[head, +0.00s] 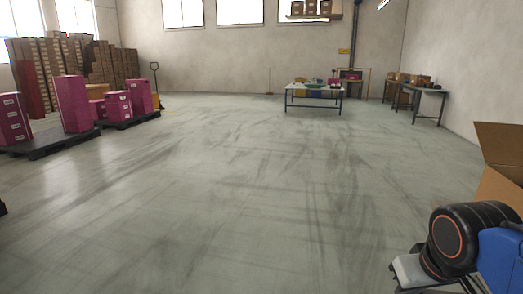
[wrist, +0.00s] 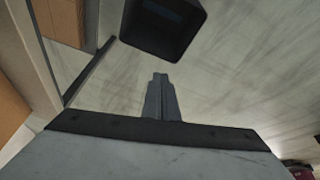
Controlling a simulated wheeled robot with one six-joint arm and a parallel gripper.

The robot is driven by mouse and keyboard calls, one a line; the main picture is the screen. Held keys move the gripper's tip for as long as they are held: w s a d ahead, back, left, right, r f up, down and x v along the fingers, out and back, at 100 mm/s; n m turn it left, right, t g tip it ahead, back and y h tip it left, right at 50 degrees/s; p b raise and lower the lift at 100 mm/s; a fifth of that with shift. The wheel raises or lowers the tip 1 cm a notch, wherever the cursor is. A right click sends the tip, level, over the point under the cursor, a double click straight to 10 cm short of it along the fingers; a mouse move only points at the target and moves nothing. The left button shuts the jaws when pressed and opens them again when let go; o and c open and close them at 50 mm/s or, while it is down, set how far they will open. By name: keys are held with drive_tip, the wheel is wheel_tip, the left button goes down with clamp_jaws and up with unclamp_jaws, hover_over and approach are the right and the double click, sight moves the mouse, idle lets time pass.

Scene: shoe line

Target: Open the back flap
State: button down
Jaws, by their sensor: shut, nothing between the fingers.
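A cardboard box (head: 498,188) stands at the right edge of the head view, cut off by the frame. One flap (head: 502,142) stands up from it; I cannot tell whether it is the back flap. In the wrist view, brown cardboard (wrist: 12,75) fills the left edge, but which part it is cannot be told. My gripper (wrist: 160,78) is shut and empty, with its fingers together over bare floor, apart from the cardboard. In the head view its fingertips are not visible; my arm is at the lower right, in front of the box.
A dark block (wrist: 163,25) shows beyond the fingertips in the wrist view; I cannot tell what it is. Pallets with pink boxes (head: 72,103) stand at the left. A table (head: 314,99) and a bench (head: 428,92) stand far back. The middle floor is clear.

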drive_tip(key=shift+s+a+f, duration=0.4)
drive_tip(key=shift+s+f, duration=0.1)
drive_tip(key=shift+s, duration=0.05)
drive_tip(key=c, duration=2.4)
unclamp_jaws()
drive_tip(key=shift+s+a+f+y, duration=0.2)
drive_tip(key=shift+y, duration=0.1)
drive_tip(key=o, duration=0.4)
drive_tip(key=shift+s+a+f, duration=0.1)
drive_tip(key=shift+a+f, duration=0.05)
drive_tip(key=w+d+r+n+g+h, duration=0.2)
drive_tip(key=w+d+r+h, duration=0.2)
drive_tip(key=w+d+r, duration=0.7)
drive_tip(key=n+g+h, duration=0.5)
drive_tip(key=g+h, duration=0.1)
drive_tip(key=h, duration=0.8)
approach(494, 129)
drive_tip(key=w+a, duration=0.4)
drive_tip(key=a, duration=0.1)
drive_tip(key=s+d, duration=0.1)
drive_tip(key=d, duration=0.4)
drive_tip(key=s+d, duration=0.1)
drive_tip(key=d, duration=0.5)
drive_tip(key=s+d, duration=0.2)
drive_tip(key=d, duration=0.4)
drive_tip(key=shift+d, duration=0.15)
